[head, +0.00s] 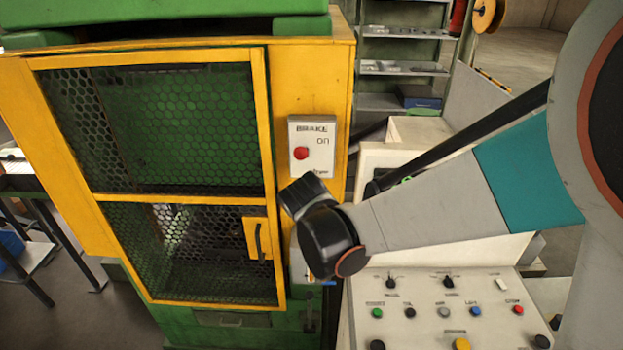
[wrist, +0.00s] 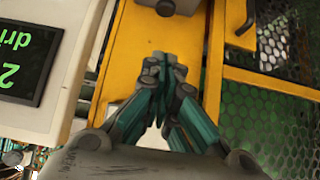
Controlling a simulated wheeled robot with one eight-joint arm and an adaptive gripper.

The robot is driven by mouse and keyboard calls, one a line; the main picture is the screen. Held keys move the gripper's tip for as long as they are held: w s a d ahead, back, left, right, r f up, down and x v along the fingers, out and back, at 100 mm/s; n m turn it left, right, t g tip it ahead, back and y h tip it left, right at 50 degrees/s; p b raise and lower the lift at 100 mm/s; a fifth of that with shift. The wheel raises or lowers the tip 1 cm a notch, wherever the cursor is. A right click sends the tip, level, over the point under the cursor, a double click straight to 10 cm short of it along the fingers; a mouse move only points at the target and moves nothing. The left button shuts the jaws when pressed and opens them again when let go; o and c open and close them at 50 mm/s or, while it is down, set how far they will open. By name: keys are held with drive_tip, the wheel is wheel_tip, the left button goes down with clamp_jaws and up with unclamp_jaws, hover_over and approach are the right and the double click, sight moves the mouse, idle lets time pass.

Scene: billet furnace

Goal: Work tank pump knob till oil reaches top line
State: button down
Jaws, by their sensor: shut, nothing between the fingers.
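My gripper (wrist: 166,62) is shut and empty in the wrist view, its teal and grey fingers together in front of a yellow machine panel. A dark grey rounded part (wrist: 172,5) is cut off by the top edge, just beyond the fingertips; I cannot tell whether it is the pump knob. In the head view, the dark end of my arm hides the fingers and covers part of a pale box (head: 299,264) on the yellow post, below the brake box. I cannot tell whether this box is the oil tank. No oil level or top line is visible.
The brake box (head: 312,146) with a red button sits above my arm's end. A mesh door (head: 190,250) with a handle is to the left. A control panel (head: 440,312) with several buttons lies below right. A dark display (wrist: 22,62) with green text is at left in the wrist view.

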drive_tip(key=b+x, duration=0.1)
drive_tip(key=x, duration=0.2)
drive_tip(key=b+x, duration=0.2)
drive_tip(key=x, duration=0.2)
drive_tip(key=s+f+b+x, duration=0.1)
drive_tip(key=x, duration=0.2)
drive_tip(key=shift+w+a+f+b, duration=0.1)
drive_tip(key=shift+w+f+b, duration=0.15)
drive_tip(key=shift+f+b, duration=0.45)
drive_tip(key=shift+f, duration=0.45)
drive_tip(key=shift+s, duration=0.1)
wheel_tip(320, 180, down, 3)
drive_tip(key=b, duration=0.3)
drive_tip(key=shift+f, duration=0.1)
